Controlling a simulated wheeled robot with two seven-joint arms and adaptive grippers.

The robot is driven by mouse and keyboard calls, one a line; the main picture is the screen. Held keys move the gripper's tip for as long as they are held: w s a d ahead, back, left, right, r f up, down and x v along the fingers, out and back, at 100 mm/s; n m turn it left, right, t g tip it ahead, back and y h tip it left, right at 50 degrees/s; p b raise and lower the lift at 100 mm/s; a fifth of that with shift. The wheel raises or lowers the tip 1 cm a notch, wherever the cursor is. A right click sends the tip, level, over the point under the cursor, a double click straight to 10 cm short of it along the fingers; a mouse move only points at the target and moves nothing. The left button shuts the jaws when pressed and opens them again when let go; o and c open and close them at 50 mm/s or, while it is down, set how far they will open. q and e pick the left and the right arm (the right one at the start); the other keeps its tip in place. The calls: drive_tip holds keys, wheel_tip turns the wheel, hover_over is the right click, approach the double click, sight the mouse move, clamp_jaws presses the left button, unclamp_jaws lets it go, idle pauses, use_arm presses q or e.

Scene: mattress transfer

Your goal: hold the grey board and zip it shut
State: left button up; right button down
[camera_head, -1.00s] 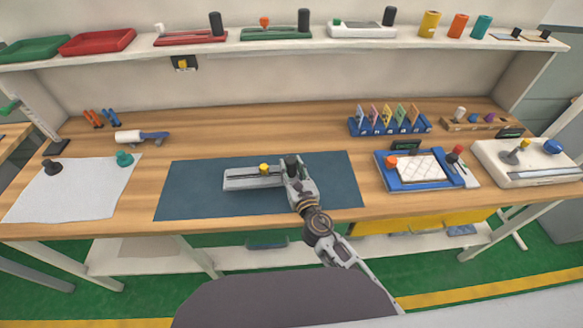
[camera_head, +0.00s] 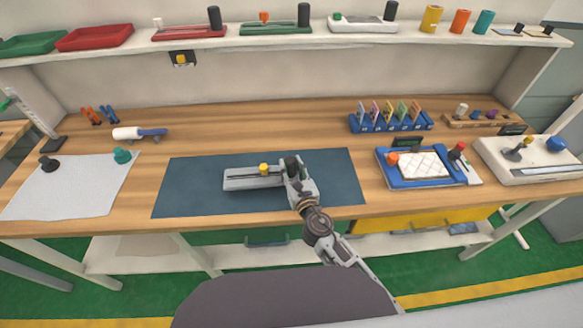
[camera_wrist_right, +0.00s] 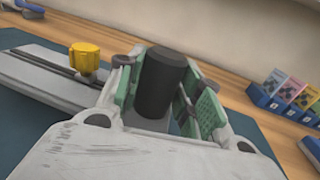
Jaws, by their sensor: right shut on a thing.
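The grey board (camera_head: 240,180) lies on the dark blue mat (camera_head: 190,190) in the head view. A yellow zip knob (camera_head: 264,169) stands on its dark track, left of the right gripper; the knob also shows in the right wrist view (camera_wrist_right: 86,59). A black upright post (camera_wrist_right: 160,85) stands at the board's right end. My right gripper (camera_head: 292,168) is at that end, its green-padded fingers on either side of the post and shut on it. The post's lower part is partly hidden by the gripper. My left gripper is not in view.
A blue tray with a white quilted pad (camera_head: 421,166) sits right of the mat, and a white device (camera_head: 530,160) beyond it. A blue card rack (camera_head: 390,124) stands behind. A white sheet (camera_head: 70,190) lies at left. The mat's left part is clear.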

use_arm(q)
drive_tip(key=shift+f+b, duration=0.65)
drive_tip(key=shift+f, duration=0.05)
use_arm(e)
drive_tip(key=shift+f, duration=0.65)
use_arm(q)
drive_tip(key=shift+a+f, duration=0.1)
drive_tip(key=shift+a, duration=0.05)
use_arm(e)
drive_tip(key=shift+f, duration=0.15)
drive_tip(key=shift+f+b, duration=0.35)
drive_tip(key=shift+b, duration=0.1)
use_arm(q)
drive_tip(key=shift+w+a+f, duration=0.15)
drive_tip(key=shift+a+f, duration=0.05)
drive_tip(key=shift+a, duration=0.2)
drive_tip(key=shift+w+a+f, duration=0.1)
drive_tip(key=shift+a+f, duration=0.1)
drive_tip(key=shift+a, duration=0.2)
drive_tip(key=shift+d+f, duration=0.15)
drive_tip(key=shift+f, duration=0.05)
use_arm(e)
drive_tip(key=shift+f, duration=0.3)
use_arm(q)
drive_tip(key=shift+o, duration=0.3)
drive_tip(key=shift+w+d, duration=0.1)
